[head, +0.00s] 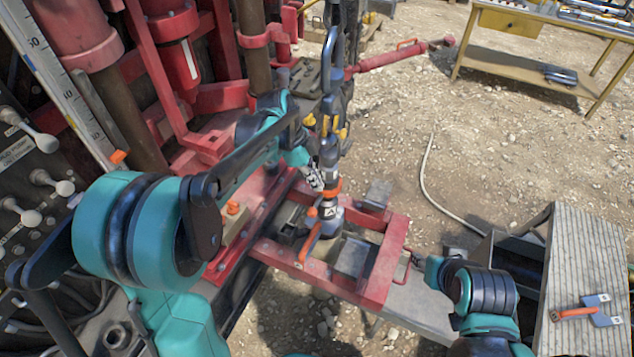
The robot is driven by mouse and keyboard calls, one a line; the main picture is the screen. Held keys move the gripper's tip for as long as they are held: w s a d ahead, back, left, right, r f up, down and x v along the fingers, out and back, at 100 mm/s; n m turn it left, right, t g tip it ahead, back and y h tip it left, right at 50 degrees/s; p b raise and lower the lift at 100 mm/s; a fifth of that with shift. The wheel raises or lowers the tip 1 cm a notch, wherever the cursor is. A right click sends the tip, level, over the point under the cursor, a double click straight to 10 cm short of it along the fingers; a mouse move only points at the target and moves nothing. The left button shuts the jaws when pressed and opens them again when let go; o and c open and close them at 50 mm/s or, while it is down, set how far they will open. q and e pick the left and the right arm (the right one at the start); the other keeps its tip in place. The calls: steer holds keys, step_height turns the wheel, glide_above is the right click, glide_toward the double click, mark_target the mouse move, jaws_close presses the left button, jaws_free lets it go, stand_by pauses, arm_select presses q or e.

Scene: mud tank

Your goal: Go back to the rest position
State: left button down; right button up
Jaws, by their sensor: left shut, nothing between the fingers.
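My left arm comes in from the left, and its gripper (314,178) is at the middle of the view, beside the upright tool string. The gripper is shut and empty. The tool string (330,160) is grey and black with an orange band and hangs or stands upright over the red frame. A tool with an orange handle (309,245) leans at its foot. My right arm shows at the bottom right, but its gripper cannot be made out.
A red steel frame (377,285) surrounds the string's foot. Red rig columns and a lever panel (28,175) stand at the left. A grey bench (585,260) at the right carries an orange-handled tool (590,311). A yellow table (510,60) stands far back. Gravel ground between is open, crossed by a pale hose (424,180).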

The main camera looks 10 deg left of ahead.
arm_select(q)
steer(key=s+a+f+n+t+y+b, duration=0.2)
steer(key=s+a+n+t+b, duration=0.1)
steer(key=s+n, duration=0.6)
steer(key=s+a+f+n+t+y+b, duration=0.2)
steer(key=s+a+n+t+b, duration=0.2)
steer(key=s+n, duration=0.4)
steer(key=shift+s+a+f+n, duration=0.3)
steer(key=shift+s+n, duration=0.1)
steer(key=shift+s, duration=0.75)
